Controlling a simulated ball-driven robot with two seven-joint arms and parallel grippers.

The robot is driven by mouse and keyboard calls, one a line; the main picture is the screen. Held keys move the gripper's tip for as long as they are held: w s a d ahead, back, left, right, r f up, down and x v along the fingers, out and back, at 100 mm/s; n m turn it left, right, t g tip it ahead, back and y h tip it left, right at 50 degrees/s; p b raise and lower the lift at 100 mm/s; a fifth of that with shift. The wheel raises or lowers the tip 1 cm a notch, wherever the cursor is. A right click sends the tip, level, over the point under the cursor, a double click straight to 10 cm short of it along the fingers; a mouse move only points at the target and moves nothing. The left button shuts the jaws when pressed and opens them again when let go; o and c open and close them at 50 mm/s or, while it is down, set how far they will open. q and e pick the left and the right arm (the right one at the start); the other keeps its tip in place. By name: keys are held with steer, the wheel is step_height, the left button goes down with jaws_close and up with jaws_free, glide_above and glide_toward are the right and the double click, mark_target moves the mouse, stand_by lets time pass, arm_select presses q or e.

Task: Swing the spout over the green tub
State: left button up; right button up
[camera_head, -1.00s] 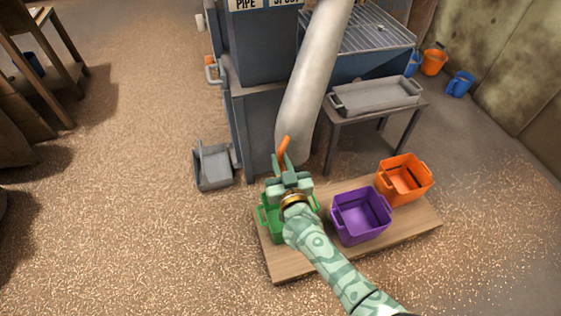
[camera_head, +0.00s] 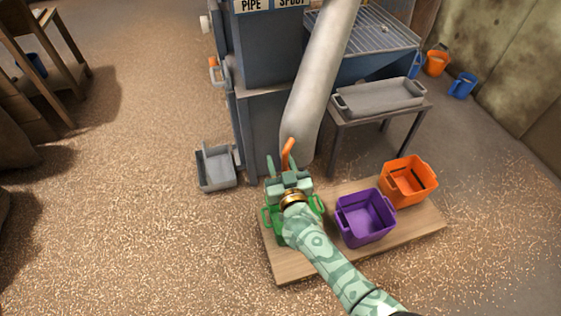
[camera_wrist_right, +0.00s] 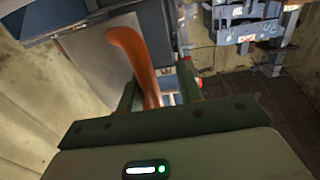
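The spout (camera_head: 312,95) is a long pale grey pipe slanting down from the machine. Its lower end, with an orange handle (camera_head: 288,151), is at the far side of the green tub (camera_head: 276,222); I cannot tell whether its mouth is over it. The tub stands at the left of a wooden board, mostly hidden by my right gripper (camera_head: 288,168). That gripper is open, its fingers spread either side of the handle. In the right wrist view the handle (camera_wrist_right: 138,62) rises between the fingers with gaps beside it. My left gripper is not in view.
A purple tub (camera_head: 365,217) and an orange tub (camera_head: 408,181) share the board (camera_head: 338,250) to the right. A grey tray (camera_head: 380,97) lies on a small table behind. A grey bin (camera_head: 216,169) stands on the floor left of the machine, where the grain-strewn floor is open.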

steer(key=shift+s, duration=0.1)
